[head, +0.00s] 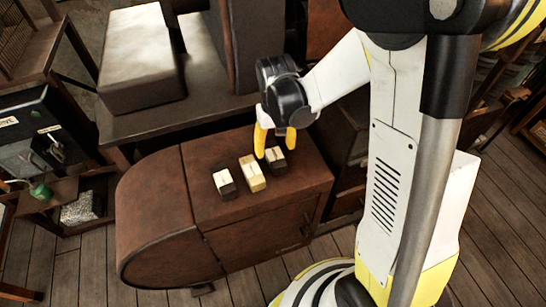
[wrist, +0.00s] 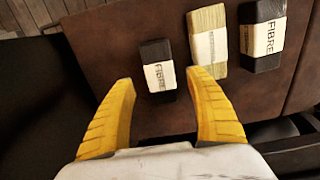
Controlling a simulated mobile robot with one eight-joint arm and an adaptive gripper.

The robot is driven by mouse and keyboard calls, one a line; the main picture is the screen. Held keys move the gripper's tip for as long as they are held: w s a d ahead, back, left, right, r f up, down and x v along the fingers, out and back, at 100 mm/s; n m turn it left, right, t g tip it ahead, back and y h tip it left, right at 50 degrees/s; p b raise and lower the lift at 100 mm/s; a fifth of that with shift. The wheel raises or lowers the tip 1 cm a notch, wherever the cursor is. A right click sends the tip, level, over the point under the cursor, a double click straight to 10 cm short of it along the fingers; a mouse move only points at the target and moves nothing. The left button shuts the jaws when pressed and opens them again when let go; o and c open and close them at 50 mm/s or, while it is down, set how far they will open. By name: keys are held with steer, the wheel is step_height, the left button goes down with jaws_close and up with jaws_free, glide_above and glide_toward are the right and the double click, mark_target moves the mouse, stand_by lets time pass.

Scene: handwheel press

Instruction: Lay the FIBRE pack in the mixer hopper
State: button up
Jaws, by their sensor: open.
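Two dark packs with pale bands read FIBRE in the wrist view: a smaller one (wrist: 158,68) nearest my fingers and a larger one (wrist: 262,35) at the upper right. A straw-coloured pack (wrist: 208,40) lies between them; its label is too small to read. In the head view the row shows as a left dark pack (head: 224,183), a straw pack (head: 252,173) and a right dark pack (head: 276,160). My gripper (head: 275,145) is open and empty near the right one; its yellow fingers (wrist: 165,115) also show in the wrist view. I cannot identify the mixer hopper.
The packs lie on a brown cabinet (head: 160,215) with a rounded left end. A grey bench (head: 190,112) with a pale block (head: 140,60) stands behind it. A dark machine (head: 35,130) is at the left. Wooden floor (head: 75,265) lies clear in front left.

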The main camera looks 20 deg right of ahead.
mark_target(275, 154)
step_height(275, 154, down, 5)
steer(key=shift+w+f+b, duration=0.1)
steer(key=shift+b, duration=0.85)
steer(key=c, duration=1.4)
